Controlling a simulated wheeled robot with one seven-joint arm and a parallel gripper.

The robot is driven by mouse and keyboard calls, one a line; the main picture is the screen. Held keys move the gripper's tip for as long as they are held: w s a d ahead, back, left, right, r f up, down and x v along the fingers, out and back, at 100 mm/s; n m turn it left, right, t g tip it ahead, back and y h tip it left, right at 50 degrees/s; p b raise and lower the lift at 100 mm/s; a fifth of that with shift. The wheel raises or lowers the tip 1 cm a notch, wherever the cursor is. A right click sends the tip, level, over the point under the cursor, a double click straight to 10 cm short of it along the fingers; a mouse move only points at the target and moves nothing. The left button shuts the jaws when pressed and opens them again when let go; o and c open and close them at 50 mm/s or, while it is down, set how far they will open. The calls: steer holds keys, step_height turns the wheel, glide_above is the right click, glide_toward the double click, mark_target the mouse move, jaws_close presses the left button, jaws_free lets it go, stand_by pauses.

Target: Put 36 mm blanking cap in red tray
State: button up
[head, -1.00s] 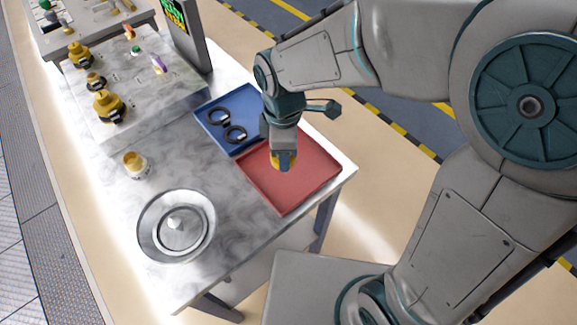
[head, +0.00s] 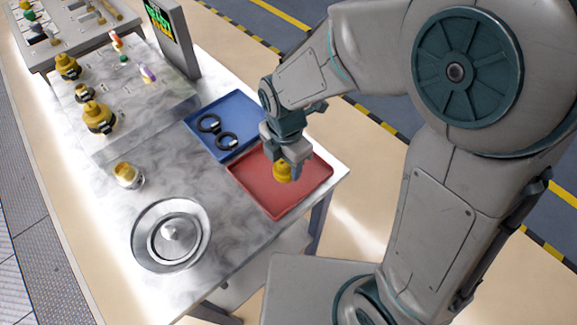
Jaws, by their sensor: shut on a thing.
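A yellow blanking cap (head: 282,172) is between the fingers of my gripper (head: 288,163). My gripper is shut on it and points down over the red tray (head: 276,205). The cap is over the inside of the tray; I cannot tell whether it touches the tray floor. No other thing shows in the red tray. The fingertips are partly hidden by the cap and the hand.
A blue tray (head: 240,107) with two black rings (head: 209,123) adjoins the red tray. A round metal dish (head: 148,251), a small yellow-topped jar (head: 128,175) and a grey block (head: 130,128) with yellow caps share the table. A display (head: 168,40) stands behind.

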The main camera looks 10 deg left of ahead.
mark_target(288, 171)
steer(key=shift+w+d+f, duration=0.25)
steer(key=shift+w+f, duration=0.15)
steer(key=shift+f, duration=1.85)
steer(key=shift+f, duration=0.15)
steer(key=o, duration=1)
steer(key=shift+c, duration=0.2)
